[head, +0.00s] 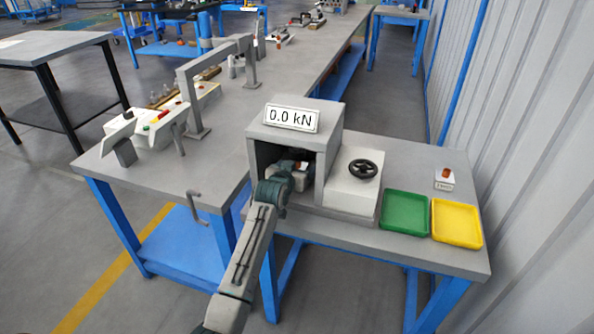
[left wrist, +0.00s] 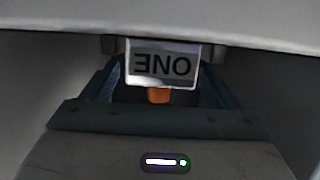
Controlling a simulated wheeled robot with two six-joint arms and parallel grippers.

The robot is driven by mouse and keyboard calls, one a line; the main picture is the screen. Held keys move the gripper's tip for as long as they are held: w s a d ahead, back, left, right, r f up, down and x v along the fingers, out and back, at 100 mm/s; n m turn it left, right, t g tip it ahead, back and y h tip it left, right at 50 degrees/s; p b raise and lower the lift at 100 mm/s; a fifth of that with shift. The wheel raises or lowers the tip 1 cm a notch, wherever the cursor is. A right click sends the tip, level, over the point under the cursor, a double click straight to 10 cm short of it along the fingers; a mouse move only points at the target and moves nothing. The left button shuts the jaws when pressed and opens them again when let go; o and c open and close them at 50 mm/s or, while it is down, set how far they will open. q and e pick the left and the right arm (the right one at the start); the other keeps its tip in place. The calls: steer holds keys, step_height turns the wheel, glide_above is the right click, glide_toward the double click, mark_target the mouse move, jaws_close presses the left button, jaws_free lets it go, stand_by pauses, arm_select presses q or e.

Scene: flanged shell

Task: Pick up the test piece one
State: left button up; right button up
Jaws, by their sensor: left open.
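Test piece one shows in the left wrist view as a pale label block (left wrist: 160,63) reading ONE upside down, with an orange part (left wrist: 159,95) below it. It is inside the grey test machine (head: 335,150), mostly hidden by my arm in the head view. My left gripper (head: 298,172) reaches into the machine's front opening. It is open, with its dark fingers on either side of the piece in the left wrist view; whether they touch it I cannot tell. My right gripper is not in view.
The machine's display (head: 291,117) reads 0.0 kN, and a black handwheel (head: 363,169) sits on its right. A green tray (head: 404,212) and a yellow tray (head: 456,223) are empty. Another orange-topped labelled piece (head: 445,181) stands behind the yellow tray. The machine's walls and top closely surround my gripper.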

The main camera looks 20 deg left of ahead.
arm_select(q)
steer(key=shift+w+f, duration=0.25)
steer(key=shift+w, duration=0.4)
steer(key=c, duration=1.6)
steer(key=shift+r, duration=0.15)
jaws_close()
steer(key=shift+r, duration=0.1)
